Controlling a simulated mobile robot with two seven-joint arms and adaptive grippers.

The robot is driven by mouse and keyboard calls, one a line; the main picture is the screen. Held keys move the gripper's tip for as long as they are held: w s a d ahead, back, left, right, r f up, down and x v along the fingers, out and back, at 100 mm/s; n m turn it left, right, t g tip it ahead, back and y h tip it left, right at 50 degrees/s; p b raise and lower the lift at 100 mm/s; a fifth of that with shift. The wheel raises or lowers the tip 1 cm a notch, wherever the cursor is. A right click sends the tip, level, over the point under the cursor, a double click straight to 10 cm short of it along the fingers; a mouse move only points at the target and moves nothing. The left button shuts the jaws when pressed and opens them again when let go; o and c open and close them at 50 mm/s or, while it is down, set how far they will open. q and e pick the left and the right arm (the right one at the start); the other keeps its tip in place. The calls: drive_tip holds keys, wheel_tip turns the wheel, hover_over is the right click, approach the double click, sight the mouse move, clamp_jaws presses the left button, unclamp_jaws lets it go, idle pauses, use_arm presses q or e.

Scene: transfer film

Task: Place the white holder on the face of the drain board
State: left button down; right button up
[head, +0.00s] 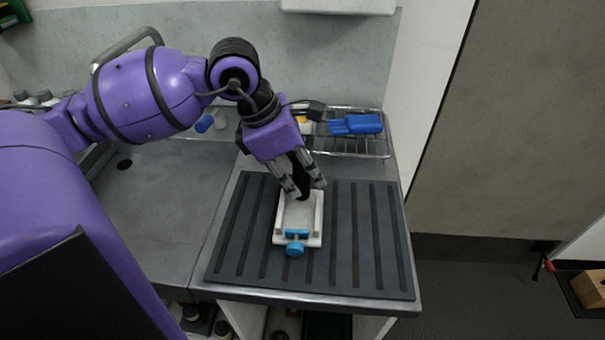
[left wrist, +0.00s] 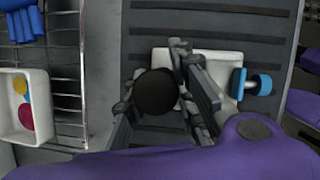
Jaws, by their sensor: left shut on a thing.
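The white holder (head: 300,216) is a rectangular frame with a blue knob (head: 295,248) at its near end. It is on or just above the dark ribbed drain board (head: 376,260), near the board's middle; I cannot tell whether it touches. My left gripper (head: 304,190) reaches down to the holder's far end and is shut on it. In the left wrist view the holder (left wrist: 226,70) shows between and beyond the fingers, its blue knob to the right. The fingers and a black round part hide some of the holder. My right gripper is not in view.
A wire rack (head: 350,146) stands behind the board with a blue item (head: 355,124) on it. A white tray with coloured discs (left wrist: 24,108) shows in the left wrist view. A sink basin lies left of the board. The board is clear on both sides.

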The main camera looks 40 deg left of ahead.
use_arm(q)
drive_tip(key=c, duration=1.6)
unclamp_jaws()
drive_tip(key=shift+f, duration=0.15)
drive_tip(key=shift+o, duration=0.8)
drive_tip(key=p+v, duration=0.1)
drive_tip(key=v, duration=1.1)
drive_tip(key=shift+r, duration=0.2)
